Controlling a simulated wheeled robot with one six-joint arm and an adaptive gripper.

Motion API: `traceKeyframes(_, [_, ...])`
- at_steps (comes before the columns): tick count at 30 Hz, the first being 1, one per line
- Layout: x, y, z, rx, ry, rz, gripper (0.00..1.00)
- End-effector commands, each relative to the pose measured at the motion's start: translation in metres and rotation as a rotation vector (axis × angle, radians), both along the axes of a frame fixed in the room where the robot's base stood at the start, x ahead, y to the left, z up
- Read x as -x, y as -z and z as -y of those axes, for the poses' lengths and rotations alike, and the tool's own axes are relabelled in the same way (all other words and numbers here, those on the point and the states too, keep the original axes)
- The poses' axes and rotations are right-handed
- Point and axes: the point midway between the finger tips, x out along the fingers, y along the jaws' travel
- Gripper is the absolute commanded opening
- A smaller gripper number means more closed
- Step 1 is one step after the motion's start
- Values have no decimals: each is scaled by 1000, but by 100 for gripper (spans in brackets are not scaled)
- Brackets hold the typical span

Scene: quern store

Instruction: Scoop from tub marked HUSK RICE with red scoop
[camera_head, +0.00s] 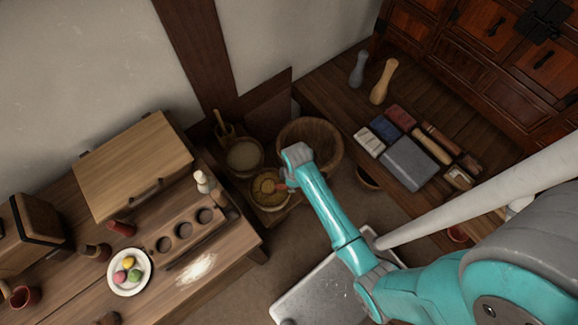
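My arm reaches down to a round tub (256,203) of golden-brown grain on the floor between the two benches. My gripper (284,181) is over the right side of this tub, mostly hidden by my wrist. A small patch of red shows at the gripper, perhaps the red scoop; its shape and whether it is held are too small to tell. A second tub (232,168) with paler contents stands just behind and left. No lettering is readable on either tub, so I cannot tell which is marked HUSK RICE.
A wooden scoop-like tool (222,124) stands behind the pale tub. A large empty-looking basket (325,142) is close right of my gripper. The left bench (228,255) holds a plate (116,282) of coloured balls; the right bench (335,102) holds blocks and a grey slab (409,163).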

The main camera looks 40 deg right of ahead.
Motion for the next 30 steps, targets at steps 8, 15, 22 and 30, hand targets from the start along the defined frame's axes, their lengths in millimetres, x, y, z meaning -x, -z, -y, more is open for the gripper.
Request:
traceKeyframes(8, [10, 3, 11, -161, 8, 143, 0])
traceKeyframes(15, [8, -11, 10, -200, 1, 183, 0])
traceKeyframes(22, [8, -26, 10, -219, 0, 200, 0])
traceKeyframes(30, [9, -43, 10, -243, 1, 220, 0])
